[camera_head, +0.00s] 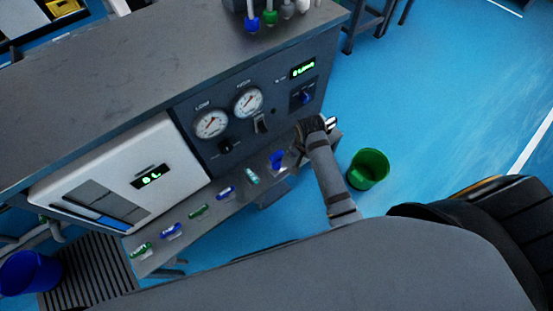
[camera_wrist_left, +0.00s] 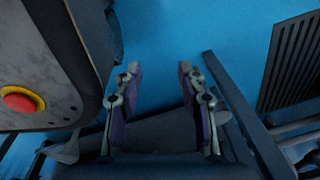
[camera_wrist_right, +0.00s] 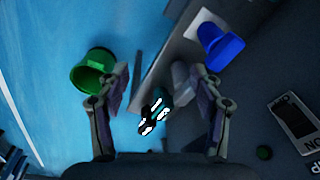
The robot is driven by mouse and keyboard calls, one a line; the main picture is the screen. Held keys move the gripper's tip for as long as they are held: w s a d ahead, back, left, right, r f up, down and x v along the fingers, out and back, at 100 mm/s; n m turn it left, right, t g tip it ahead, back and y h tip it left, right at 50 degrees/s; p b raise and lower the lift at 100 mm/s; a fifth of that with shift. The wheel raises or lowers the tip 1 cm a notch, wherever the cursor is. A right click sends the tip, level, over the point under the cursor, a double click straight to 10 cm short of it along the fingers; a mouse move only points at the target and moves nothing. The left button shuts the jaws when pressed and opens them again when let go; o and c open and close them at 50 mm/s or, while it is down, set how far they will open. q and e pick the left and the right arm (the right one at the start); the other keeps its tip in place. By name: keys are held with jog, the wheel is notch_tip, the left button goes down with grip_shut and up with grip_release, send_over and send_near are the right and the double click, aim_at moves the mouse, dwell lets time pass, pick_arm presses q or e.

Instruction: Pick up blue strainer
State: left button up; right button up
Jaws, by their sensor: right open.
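Several small blue, green and teal fittings lie along the narrow shelf (camera_head: 215,205) in the head view. One blue piece (camera_head: 277,160) stands near my right gripper; I cannot tell for certain which is the strainer. In the right wrist view a blue cup-shaped piece (camera_wrist_right: 221,47) is beyond the right finger, outside the jaws. My right gripper (camera_wrist_right: 160,88) is open. A dark teal piece with white patches (camera_wrist_right: 155,110) shows between its fingers, apart from them. My left gripper (camera_wrist_left: 160,70) is open and empty, and is outside the head view.
A test bench with two gauges (camera_head: 230,113) and a white panel (camera_head: 130,170) stands behind the shelf. A green bin (camera_head: 368,169) is on the floor to the right. A blue bin (camera_head: 28,273) is at the lower left. A red button (camera_wrist_left: 22,100) is beside the left gripper.

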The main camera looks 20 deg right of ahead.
aim_at(276, 155)
jog(key=w+a+m, duration=0.1)
jog(key=w+a, duration=0.1)
jog(key=w+a+m+g, duration=0.1)
jog(key=w+a+m, duration=0.1)
jog(key=w, duration=0.1)
jog(key=w+a+f+m, duration=0.1)
jog(key=w+a+m, duration=0.1)
jog(key=shift+w+a+y, duration=0.15)
jog(key=shift+a+y, duration=0.1)
jog(key=shift+y, duration=0.05)
jog(key=shift+w+a+g, duration=0.2)
jog(key=shift+a+g, duration=0.05)
jog(key=shift+g, duration=0.05)
jog(key=shift+f, duration=0.45)
notch_tip(276, 155, down, 4)
jog(key=shift+f+b, duration=0.1)
jog(key=shift+b, duration=0.75)
jog(key=shift+f, duration=0.55)
notch_tip(276, 155, down, 4)
jog(key=shift+w+d+f+b, duration=0.1)
jog(key=shift+b, duration=1)
jog(key=shift+f, duration=0.15)
pick_arm(q)
jog(key=w, duration=0.6)
jog(key=shift+d, duration=0.1)
pick_arm(e)
jog(key=c, duration=1.3)
